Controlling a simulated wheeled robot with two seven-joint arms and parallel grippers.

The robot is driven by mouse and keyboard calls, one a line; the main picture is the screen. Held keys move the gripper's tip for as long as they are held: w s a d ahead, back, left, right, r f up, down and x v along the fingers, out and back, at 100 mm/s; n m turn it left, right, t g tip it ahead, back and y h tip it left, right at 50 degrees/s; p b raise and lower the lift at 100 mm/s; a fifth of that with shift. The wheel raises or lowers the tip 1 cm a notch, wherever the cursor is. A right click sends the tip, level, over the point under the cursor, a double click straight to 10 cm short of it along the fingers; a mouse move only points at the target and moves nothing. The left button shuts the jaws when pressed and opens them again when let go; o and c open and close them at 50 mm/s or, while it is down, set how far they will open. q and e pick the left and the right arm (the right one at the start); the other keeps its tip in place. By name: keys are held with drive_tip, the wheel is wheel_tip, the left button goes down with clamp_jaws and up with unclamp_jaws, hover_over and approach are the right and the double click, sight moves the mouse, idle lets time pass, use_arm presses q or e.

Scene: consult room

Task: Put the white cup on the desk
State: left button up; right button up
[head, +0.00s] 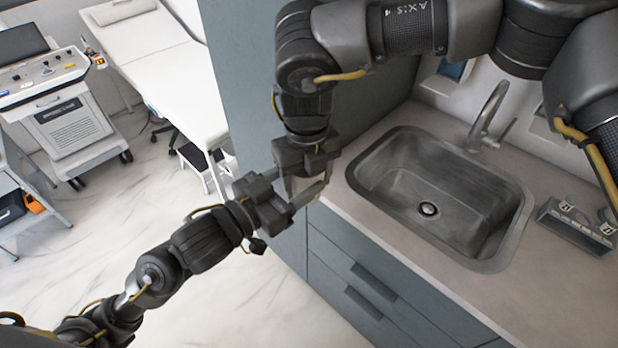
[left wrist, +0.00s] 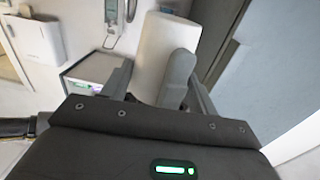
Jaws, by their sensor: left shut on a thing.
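The white cup (head: 303,187) is up in the air in front of the tall grey-blue panel, by the corner of the sink counter, mostly hidden by both grippers in the head view. In the left wrist view the cup (left wrist: 163,45) is a plain white cylinder, tilted, between the fingers. My left gripper (head: 288,203) is shut on it, coming from the lower left. My right gripper (head: 305,170) reaches down from above to the same cup; whether its fingers grip it is hidden. No desk can be made out clearly.
A counter (head: 570,290) with a steel sink (head: 430,190) and tap (head: 490,120) is at right, with a small grey box (head: 577,228) on it. A white exam bed (head: 165,75) and a wheeled machine (head: 65,115) stand at left.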

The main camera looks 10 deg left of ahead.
drive_tip(key=shift+c, duration=1.1)
use_arm(q)
drive_tip(key=o, duration=1.1)
drive_tip(key=shift+c, duration=0.2)
use_arm(e)
drive_tip(key=shift+c, duration=0.6)
